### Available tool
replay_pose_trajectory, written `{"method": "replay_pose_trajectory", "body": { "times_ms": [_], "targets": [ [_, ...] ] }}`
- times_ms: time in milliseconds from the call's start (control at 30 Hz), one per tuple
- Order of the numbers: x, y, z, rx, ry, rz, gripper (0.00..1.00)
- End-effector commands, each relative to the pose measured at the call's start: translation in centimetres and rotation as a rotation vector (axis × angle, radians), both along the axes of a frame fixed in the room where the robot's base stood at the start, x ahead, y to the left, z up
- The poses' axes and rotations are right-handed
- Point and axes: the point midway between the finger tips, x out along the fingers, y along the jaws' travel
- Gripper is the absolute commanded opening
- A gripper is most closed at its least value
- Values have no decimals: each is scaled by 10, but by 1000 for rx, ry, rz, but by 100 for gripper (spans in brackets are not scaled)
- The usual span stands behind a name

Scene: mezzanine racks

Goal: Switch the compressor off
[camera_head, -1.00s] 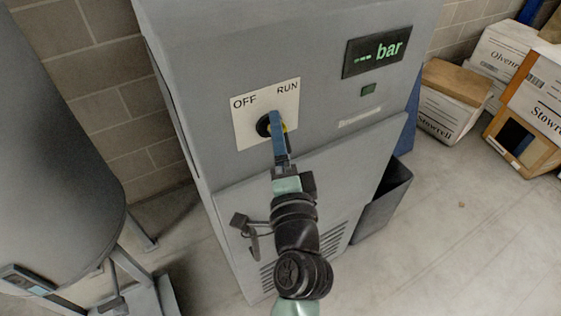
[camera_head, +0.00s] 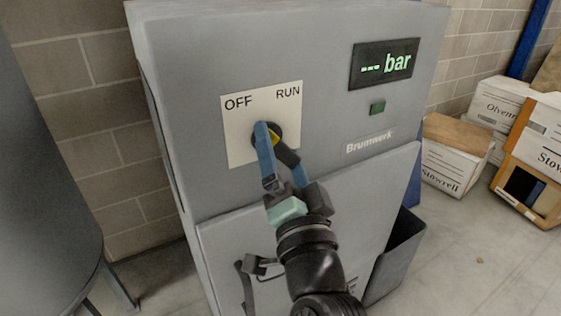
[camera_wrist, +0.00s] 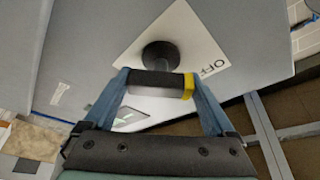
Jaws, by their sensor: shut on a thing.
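The compressor (camera_head: 225,185) is a grey cabinet with a white switch plate (camera_head: 238,145) marked OFF at left and RUN at right. A black rotary switch handle (camera_head: 287,154) with a yellow end sits on a round hub on this plate. Its yellow end points up and left, roughly toward OFF. My gripper (camera_head: 275,141) is shut on the handle with its blue fingers at the handle's two ends. In the wrist view, the handle (camera_wrist: 155,79) lies across between both fingers, the yellow end at the right finger, on the side of the OFF marking.
A display (camera_head: 385,64) reads "--- bar" in green, above a small green lamp (camera_head: 377,108). A grey tank (camera_head: 40,170) stands at left. A dark bin (camera_head: 395,258) stands at the cabinet's right, with cartons (camera_head: 452,170) behind. The floor at lower right is clear.

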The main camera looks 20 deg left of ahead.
Motion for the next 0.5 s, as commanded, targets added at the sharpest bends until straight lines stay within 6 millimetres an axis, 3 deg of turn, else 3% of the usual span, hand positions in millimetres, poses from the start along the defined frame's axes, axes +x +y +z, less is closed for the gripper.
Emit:
{"method": "replay_pose_trajectory", "body": {
  "times_ms": [400, 433, 500],
  "targets": [
    [0, -1, 0, -11, -8, -4, 35],
    [0, -1, 0, -10, -8, -5, 96],
    [0, -1, 0, -10, -8, -4, 100]
  ]
}}
